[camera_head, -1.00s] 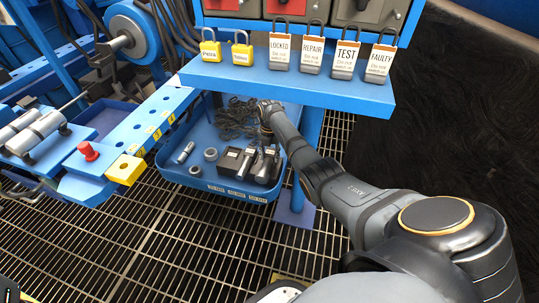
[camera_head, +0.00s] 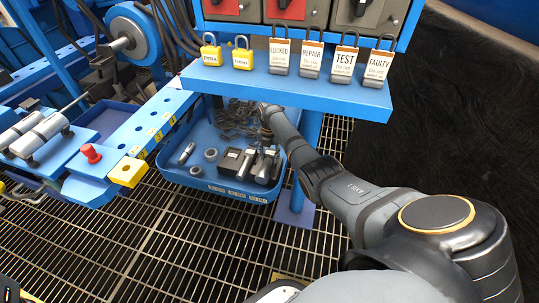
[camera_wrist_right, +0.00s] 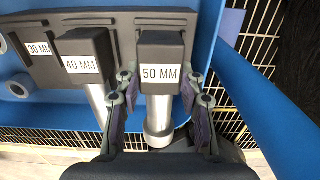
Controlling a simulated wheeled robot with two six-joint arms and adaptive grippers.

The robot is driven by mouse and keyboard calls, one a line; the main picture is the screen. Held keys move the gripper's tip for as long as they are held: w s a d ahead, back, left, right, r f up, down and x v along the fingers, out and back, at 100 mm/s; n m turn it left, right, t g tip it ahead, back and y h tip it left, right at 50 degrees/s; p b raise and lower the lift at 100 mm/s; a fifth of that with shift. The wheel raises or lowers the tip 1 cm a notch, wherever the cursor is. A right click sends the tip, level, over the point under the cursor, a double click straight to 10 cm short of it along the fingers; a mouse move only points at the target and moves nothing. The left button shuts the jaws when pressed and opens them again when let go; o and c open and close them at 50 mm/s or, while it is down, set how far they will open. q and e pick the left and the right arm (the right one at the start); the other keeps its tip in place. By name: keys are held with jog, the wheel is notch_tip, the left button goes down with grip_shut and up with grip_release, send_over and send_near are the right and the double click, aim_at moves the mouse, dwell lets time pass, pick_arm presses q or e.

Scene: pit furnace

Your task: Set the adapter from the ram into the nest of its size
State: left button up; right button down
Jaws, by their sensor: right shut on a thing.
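In the right wrist view a dark rack (camera_wrist_right: 120,20) has blocks labelled 30 MM, 40 MM and 50 MM. My right gripper (camera_wrist_right: 157,88) is at the 50 MM block (camera_wrist_right: 162,48), its fingers shut on a silver cylindrical adapter (camera_wrist_right: 157,112) with a wider round end. The adapter lines up with this block; its upper end is hidden, so I cannot tell how deep it sits. Another silver cylinder (camera_wrist_right: 98,100) is at the 40 MM block (camera_wrist_right: 85,45). In the head view the rack (camera_head: 232,160) is small, and the right gripper is hard to make out there. My left gripper is not in view.
The rack stands in a blue tray (camera_head: 215,186) with loose grey pieces (camera_head: 187,153) and dark coiled cable (camera_head: 238,117). A blue shelf (camera_head: 290,88) with padlocks and tags overhangs the tray's back. A blue bench (camera_head: 125,135) with a red knob (camera_head: 91,153) is left.

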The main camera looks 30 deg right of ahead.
jog(key=shift+f, duration=0.1)
dwell(0.4)
jog(key=shift+f+b, duration=0.45)
jog(key=shift+f, duration=0.15)
jog(key=c, duration=0.8)
grip_release()
jog(key=shift+o, duration=0.3)
jog(key=shift+f, duration=0.1)
notch_tip(320, 180, up, 12)
